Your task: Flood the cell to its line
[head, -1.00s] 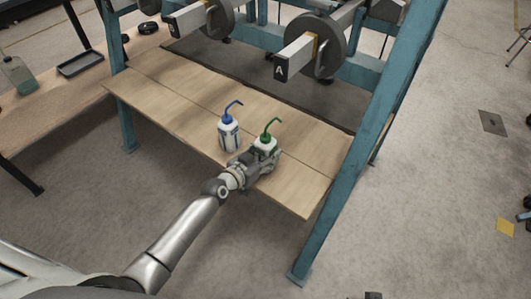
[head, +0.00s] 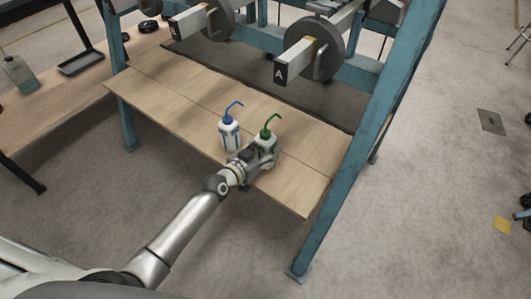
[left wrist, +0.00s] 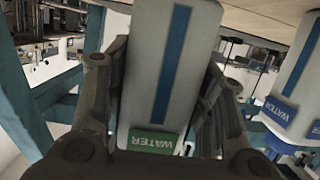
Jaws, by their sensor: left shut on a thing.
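A white wash bottle with a green cap and bent green spout (head: 265,141) is at the front of the wooden shelf board (head: 305,190). My left gripper (head: 264,156) is shut around its body. In the left wrist view the bottle (left wrist: 168,60) fills the middle between the fingers, with a blue stripe and a green WATER label. The head view does not clearly show whether its base touches the board. A second wash bottle, with a blue cap and spout (head: 229,133), stands upright to its left. I cannot make out a cell. My right gripper is not in view.
Two lever beams with round weights hang over the board's back; the right one (head: 283,71) is marked A. A blue post (head: 345,185) bounds the right. A side bench (head: 50,110) carries a dark tray (head: 82,62) and a bottle (head: 18,72). The board's left part is bare.

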